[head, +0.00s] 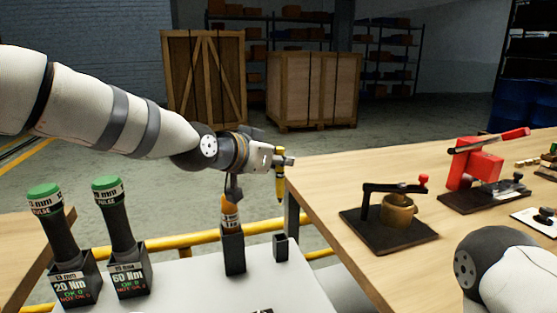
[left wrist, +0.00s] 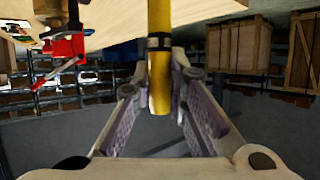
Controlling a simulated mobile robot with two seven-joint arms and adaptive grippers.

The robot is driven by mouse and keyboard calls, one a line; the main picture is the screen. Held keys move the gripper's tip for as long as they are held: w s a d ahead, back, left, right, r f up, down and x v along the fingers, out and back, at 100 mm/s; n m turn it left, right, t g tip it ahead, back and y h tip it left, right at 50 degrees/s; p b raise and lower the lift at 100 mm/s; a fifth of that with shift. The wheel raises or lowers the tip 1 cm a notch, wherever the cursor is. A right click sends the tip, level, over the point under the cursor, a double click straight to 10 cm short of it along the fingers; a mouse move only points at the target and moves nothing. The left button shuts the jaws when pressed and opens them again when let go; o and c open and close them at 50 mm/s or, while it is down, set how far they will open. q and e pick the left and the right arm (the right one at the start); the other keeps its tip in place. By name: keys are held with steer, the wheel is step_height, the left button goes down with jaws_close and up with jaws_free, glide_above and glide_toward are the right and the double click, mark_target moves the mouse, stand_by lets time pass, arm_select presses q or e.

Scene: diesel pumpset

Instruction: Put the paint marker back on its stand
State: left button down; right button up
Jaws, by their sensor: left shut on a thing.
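The yellow paint marker (head: 280,188) hangs roughly upright from my left gripper (head: 280,160), which is shut on it. In the left wrist view the marker (left wrist: 159,60), with a dark band, runs between the two fingers (left wrist: 163,85). A small black open-topped holder (head: 280,247), which looks like the marker's stand, is on the white surface directly below the marker in the head view. It appears empty. The marker's lower tip is above it and apart from it. My right gripper is not in view; only part of my right arm shows at the lower right.
A taller black holder (head: 233,252) with an orange-banded tool stands just left of the small one. Two green-capped torque tools (head: 60,230) stand further left. The wooden bench (head: 330,185) with a red press (head: 475,167) is close on the right.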

arm_select(q)
steer(key=shift+s+d+r, duration=0.1)
steer(key=shift+s+d, duration=0.1)
steer(key=shift+r, duration=0.15)
steer(key=shift+f, duration=0.35)
step_height(320, 180, down, 12)
steer(key=b, duration=0.1)
steer(key=shift+f, duration=0.25)
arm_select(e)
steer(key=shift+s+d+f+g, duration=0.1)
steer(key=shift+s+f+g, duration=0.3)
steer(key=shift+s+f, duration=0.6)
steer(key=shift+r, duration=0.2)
arm_select(q)
steer(key=shift+f+b, duration=0.35)
steer(key=shift+f, duration=0.7)
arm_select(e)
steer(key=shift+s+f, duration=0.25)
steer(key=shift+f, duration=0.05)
arm_select(q)
steer(key=c, duration=1.5)
jaws_free()
